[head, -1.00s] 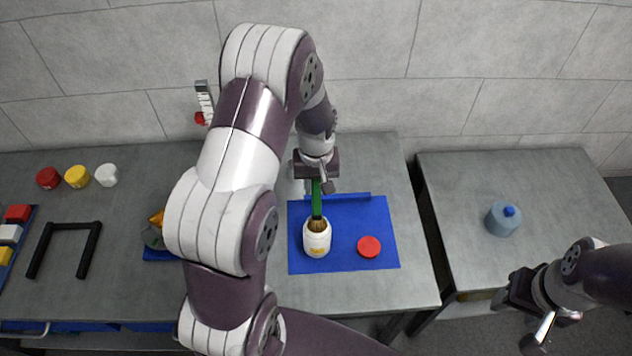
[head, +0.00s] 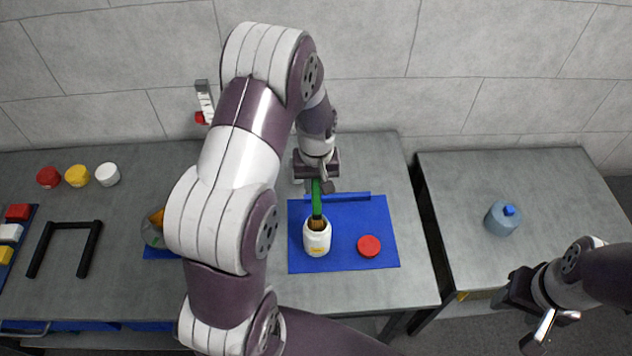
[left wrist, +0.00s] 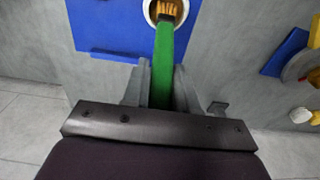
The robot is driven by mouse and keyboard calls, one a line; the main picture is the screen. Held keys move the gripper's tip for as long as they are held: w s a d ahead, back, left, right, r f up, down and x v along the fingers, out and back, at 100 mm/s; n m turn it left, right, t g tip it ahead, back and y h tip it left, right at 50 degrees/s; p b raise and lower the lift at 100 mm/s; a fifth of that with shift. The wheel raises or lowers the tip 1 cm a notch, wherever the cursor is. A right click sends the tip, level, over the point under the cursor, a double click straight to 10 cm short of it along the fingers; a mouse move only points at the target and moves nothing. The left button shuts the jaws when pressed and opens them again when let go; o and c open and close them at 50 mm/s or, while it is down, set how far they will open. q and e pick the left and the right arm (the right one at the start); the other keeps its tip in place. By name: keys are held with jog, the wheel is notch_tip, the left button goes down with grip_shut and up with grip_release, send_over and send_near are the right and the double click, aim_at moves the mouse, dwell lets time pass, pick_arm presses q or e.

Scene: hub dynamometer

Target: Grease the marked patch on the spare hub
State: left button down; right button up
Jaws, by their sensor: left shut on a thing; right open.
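My left gripper (head: 317,182) is shut on the green handle of a brush (head: 316,204) and holds it upright, bristles down. The brush's bristle end is in the mouth of an open white jar (head: 317,240) with a yellow label. The left wrist view also shows the green handle (left wrist: 163,65) between the fingers and the bristles inside the jar's rim. A grey-blue round piece with a blue knob (head: 502,219) stands on the right table; I cannot tell whether it is the spare hub. No marked patch is clear to see. My right gripper (head: 520,318) is open and empty, in front of the right table.
The jar and a red lid (head: 369,246) are on a blue mat (head: 345,262) with a raised back edge. Behind my left arm, a grey round part (head: 153,234) is partly hidden. A black U-shaped frame (head: 68,226) and red, yellow and white caps (head: 77,176) lie left.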

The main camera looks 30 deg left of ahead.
pick_arm(q)
jog(key=shift+s, duration=0.1)
notch_tip(320, 180, up, 7)
jog(key=p, duration=0.6)
jog(key=shift+f, duration=0.1)
dwell(0.5)
